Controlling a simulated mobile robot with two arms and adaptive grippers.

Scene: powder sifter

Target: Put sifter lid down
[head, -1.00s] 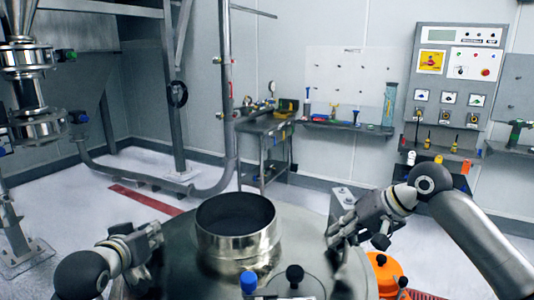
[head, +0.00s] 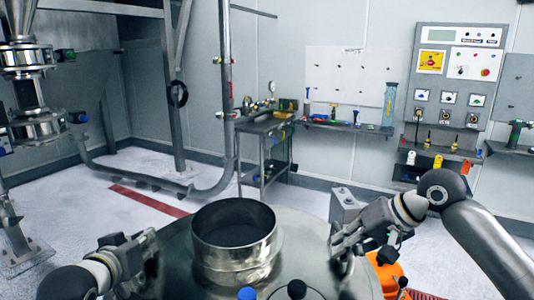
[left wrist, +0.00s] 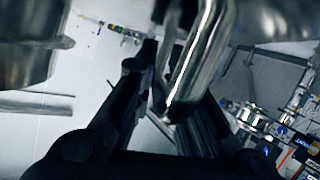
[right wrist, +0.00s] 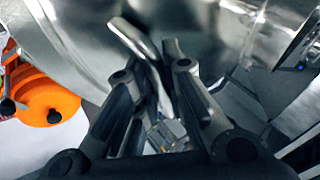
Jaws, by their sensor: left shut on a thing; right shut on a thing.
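The sifter lid (head: 300,245) is a broad, round, shiny steel cover with an open steel collar (head: 235,260) rising from its middle. My left gripper (head: 150,247) is at the lid's left edge. In the left wrist view its fingers are closed on a bright metal bar handle (left wrist: 198,62). My right gripper (head: 338,240) is at the right edge. In the right wrist view its fingers close around a similar handle (right wrist: 132,40) beside the lid's steel wall. The sifter body below the lid is hidden in the head view, so I cannot tell whether the lid touches it.
A blue knob (head: 246,293) and a black knob (head: 296,289) show in front of the collar. An orange part (head: 388,275) is at the lower right. A steel post (head: 228,90), a side table (head: 262,128) and a control panel (head: 458,75) stand behind, with open floor between.

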